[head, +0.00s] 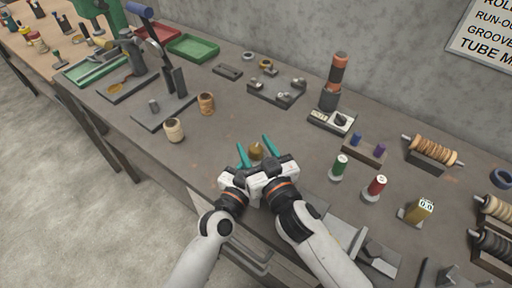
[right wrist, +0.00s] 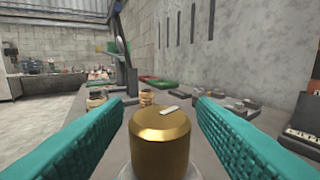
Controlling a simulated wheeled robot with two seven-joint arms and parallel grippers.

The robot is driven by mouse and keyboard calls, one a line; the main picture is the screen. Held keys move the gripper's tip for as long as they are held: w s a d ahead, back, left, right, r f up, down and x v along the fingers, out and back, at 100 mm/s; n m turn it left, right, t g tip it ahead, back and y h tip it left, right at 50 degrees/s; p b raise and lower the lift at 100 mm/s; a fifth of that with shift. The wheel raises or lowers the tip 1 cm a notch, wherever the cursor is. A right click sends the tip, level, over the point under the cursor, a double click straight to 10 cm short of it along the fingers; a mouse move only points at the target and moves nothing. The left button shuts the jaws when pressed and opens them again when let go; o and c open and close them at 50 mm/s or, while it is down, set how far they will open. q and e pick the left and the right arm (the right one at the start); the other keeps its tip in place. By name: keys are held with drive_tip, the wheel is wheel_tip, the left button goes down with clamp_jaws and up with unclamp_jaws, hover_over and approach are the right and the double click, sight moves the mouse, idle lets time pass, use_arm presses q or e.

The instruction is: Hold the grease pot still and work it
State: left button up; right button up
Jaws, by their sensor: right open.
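The grease pot (head: 257,151) stands on the bench near its front edge. In the right wrist view, its brass cap (right wrist: 160,138) has a small pale mark on top and a clear, shiny rim below. My right gripper (head: 257,150) is open, with one teal finger on each side of the pot; in the right wrist view gaps show between the fingers and the cap. My left gripper (head: 234,186) is close beside the right one, low at the near side of the pot. Its fingers are hidden, so I cannot tell its opening or whether it touches the pot.
Two spools (head: 174,130) stand left of the pot. A block with metal knobs (head: 277,92) lies behind. The bench around the pot is mostly clear.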

drive_tip(key=c, duration=1)
drive_tip(key=shift+a+m+t+h, duration=0.1)
drive_tip(key=shift+m+t+h, duration=0.3)
drive_tip(key=shift+m+h, duration=0.55)
drive_tip(key=shift+h, duration=0.25)
drive_tip(key=o, duration=1)
drive_tip(key=shift+s+d, duration=0.25)
drive_tip(key=shift+s, duration=0.35)
drive_tip(key=v, duration=1.1)
